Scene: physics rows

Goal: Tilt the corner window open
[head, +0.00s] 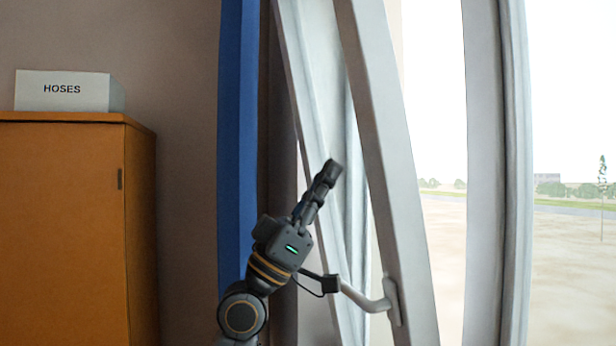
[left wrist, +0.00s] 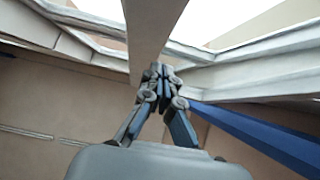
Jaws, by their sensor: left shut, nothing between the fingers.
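The corner window's pale sash (head: 385,150) slants in the head view, its top farther left than its lower part, beside an upright post. A gap shows between it and the pale frame to its left (head: 312,110). The grey handle (head: 368,299) sits low on the sash and points left. My left gripper (head: 327,172) is shut and empty, angled up and right in front of the gap, above the handle. In the left wrist view its closed fingertips (left wrist: 160,72) are at the end of a pale bar (left wrist: 150,30); I cannot tell whether they touch. My right gripper is out of view.
A blue upright strip (head: 237,140) stands left of the window. An orange cabinet (head: 60,230) with a white box marked HOSES (head: 62,90) is at the left. A pale upright post (head: 495,170) stands right of the sash. Bare wall lies between cabinet and strip.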

